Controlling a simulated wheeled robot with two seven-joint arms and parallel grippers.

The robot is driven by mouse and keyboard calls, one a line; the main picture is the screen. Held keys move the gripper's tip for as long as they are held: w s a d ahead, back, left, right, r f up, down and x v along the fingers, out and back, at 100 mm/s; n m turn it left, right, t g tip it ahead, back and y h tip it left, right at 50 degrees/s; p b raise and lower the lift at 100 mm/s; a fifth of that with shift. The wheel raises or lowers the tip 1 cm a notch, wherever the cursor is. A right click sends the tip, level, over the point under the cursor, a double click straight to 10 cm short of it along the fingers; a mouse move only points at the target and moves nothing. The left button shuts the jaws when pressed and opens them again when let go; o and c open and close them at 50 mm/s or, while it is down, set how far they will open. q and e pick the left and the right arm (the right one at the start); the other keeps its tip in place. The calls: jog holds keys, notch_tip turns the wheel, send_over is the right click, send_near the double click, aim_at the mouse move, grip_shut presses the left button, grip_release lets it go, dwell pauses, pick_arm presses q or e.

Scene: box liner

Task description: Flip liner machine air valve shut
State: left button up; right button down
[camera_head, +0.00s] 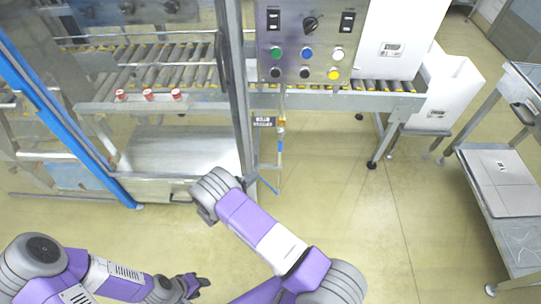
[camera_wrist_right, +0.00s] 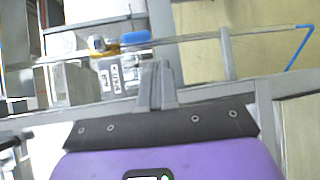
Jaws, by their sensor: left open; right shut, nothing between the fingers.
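The air valve (camera_head: 281,126) is a small brass fitting on a thin vertical pipe below the control panel, beside a dark label plate (camera_head: 264,122). In the right wrist view the brass valve body (camera_wrist_right: 98,44) shows with its blue lever (camera_wrist_right: 135,38), which lies roughly along the pipe. My right gripper (camera_wrist_right: 156,88) is shut and empty, its fingertips just below the lever in that view; I cannot tell whether they touch. In the head view its fingers are hidden behind my wrist. My left gripper (camera_head: 200,284) is open and empty, low at the front, far from the valve.
The control panel (camera_head: 305,45) with buttons hangs above the valve. A metal frame post (camera_head: 238,100) stands just left of the pipe. A roller conveyor (camera_head: 150,75) runs behind. A blue air hose (camera_head: 268,186) hangs below.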

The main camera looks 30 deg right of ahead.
aim_at(281, 139)
jog(key=w+r+t, duration=0.1)
jog(key=w+a+r+t+h, duration=0.1)
jog(key=shift+w+a+r, duration=0.1)
jog(key=shift+w+a, duration=0.2)
jog(key=shift+d, duration=0.1)
jog(key=s+d+b+x, duration=0.1)
jog(key=s+b+x, duration=0.1)
jog(key=x, duration=1)
jog(key=shift+s+d, duration=0.15)
jog(key=shift+d, duration=0.25)
